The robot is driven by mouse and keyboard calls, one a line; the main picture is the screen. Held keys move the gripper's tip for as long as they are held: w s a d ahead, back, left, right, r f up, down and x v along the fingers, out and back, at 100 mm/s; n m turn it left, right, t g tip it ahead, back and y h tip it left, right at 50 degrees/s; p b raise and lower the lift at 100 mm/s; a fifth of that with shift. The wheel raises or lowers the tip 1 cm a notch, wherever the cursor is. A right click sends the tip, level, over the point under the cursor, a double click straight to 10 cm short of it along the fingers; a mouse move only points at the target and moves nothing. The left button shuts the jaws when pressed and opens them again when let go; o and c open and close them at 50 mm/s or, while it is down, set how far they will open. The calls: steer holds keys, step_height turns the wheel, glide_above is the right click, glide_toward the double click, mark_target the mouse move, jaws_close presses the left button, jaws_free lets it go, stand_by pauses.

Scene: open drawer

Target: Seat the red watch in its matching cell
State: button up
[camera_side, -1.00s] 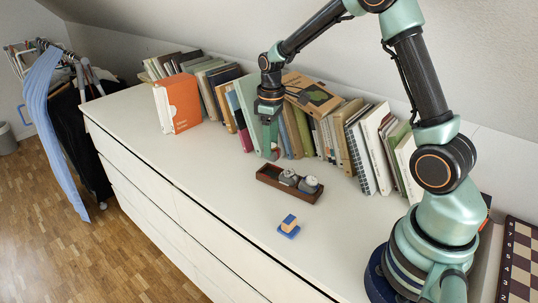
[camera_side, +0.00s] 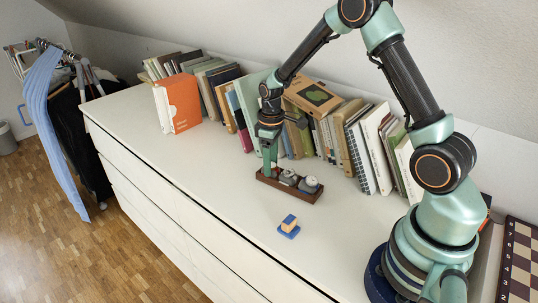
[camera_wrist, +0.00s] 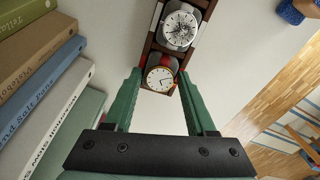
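The red watch (camera_wrist: 160,78), with a cream dial and a bit of red strap, shows in the wrist view between the fingers of my gripper (camera_wrist: 160,75). The fingers stand close at both its sides and appear shut on it. In the side view my gripper (camera_side: 269,169) points down at the left end of the dark brown watch box (camera_side: 304,198). The watch is at that end cell; whether it rests on the cell's floor is hidden. A grey watch (camera_side: 289,177) and another grey watch (camera_side: 308,185) sit in the other cells. A silver-dial watch (camera_wrist: 179,28) shows beside the red one.
A row of books (camera_side: 345,130) stands close behind the box. A small blue and tan object (camera_side: 289,225) sits in front of it. An orange book (camera_side: 184,103) stands to the left. The white dresser top (camera_side: 190,150) is clear left of the box.

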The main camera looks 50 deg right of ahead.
steer(key=o, duration=0.3)
steer(key=shift+r, duration=0.15)
step_height(320, 180, up, 12)
steer(key=s+a+r+m+t, duration=0.1)
steer(key=s+a+r+t, duration=0.1)
steer(key=s, duration=0.3)
steer(key=s+a+r+m+t, duration=0.1)
steer(key=s+a+r, duration=0.3)
steer(key=s, duration=0.1)
steer(key=s+a+r+m+t, duration=0.2)
steer(key=s+a+r, duration=0.1)
steer(key=s, duration=0.1)
steer(key=shift+s+r+t, duration=0.2)
steer(key=shift+s+t, duration=0.1)
steer(key=shift+s, duration=0.1)
